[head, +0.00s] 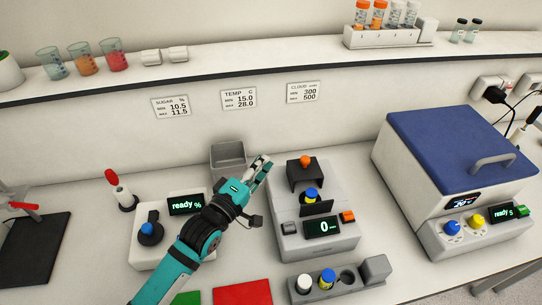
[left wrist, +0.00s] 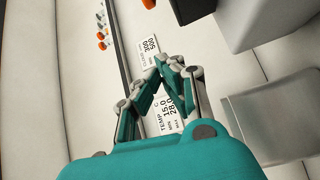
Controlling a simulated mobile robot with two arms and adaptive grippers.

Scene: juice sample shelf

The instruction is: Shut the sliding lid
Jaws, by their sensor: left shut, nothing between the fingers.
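The middle instrument (head: 345,190) is a pale box with a display reading 0. A dark hood with an orange knob (head: 305,162), which looks like the sliding lid, sits toward its back. In front of the hood a blue-capped vial (head: 311,194) stands uncovered, behind a small dark panel (head: 317,208). My left gripper (head: 264,163) is shut and empty, left of the hood and apart from it. In the left wrist view its fingertips (left wrist: 167,62) meet in front of the wall labels. My right gripper is not in view.
A grey open bin (head: 228,150) stands just behind my left gripper. A blue-lidded machine (head: 450,140) is at the right. A vial rack (head: 331,290) stands in front of the instrument. A "ready %" device (head: 160,255) is left of my arm. A shelf (head: 250,68) runs above.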

